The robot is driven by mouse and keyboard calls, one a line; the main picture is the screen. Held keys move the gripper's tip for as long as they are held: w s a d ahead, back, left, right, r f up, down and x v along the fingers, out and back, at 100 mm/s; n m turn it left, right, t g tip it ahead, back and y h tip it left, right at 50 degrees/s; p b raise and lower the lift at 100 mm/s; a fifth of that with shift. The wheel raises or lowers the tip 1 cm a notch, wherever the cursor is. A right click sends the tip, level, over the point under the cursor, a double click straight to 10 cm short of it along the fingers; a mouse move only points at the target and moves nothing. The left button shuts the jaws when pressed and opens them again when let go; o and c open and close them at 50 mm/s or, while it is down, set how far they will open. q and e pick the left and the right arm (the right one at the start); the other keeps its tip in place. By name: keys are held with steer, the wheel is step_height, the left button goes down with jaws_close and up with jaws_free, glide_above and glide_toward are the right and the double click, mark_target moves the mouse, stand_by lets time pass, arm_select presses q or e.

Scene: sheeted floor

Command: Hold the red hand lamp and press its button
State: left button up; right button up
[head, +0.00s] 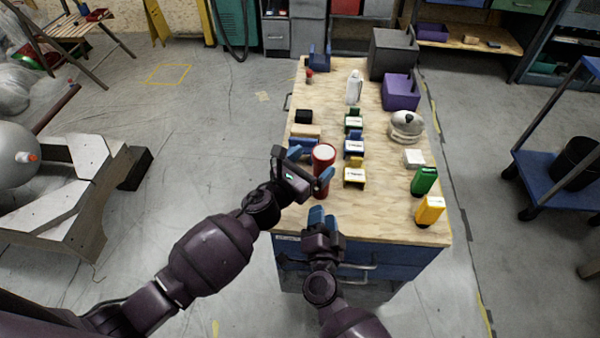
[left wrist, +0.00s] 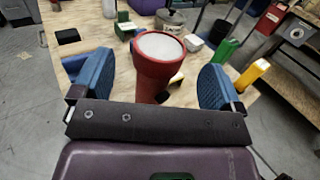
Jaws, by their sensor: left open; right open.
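The red hand lamp (head: 322,160) stands upright near the front of the wooden workbench, its pale lens facing up. In the left wrist view the lamp (left wrist: 155,72) stands between the two blue finger pads of my left gripper. My left gripper (head: 311,168) is open around the lamp, one finger on each side; the pads look apart from it. My right gripper (head: 321,217) is open and empty, low at the bench's front edge, just in front of the lamp.
The workbench (head: 290,215) holds yellow (head: 354,180), blue and green holders right of the lamp. A purple bin (head: 401,98) and a grey bin (head: 392,60) are farther back. The bench front right of my right gripper is clear.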

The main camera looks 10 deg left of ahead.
arm_select(q)
steer(key=shift+x, duration=2.35)
steer(key=c, duration=0.9)
steer(key=shift+c, duration=0.9)
arm_select(e)
steer(key=shift+c, duration=0.4)
jaws_close()
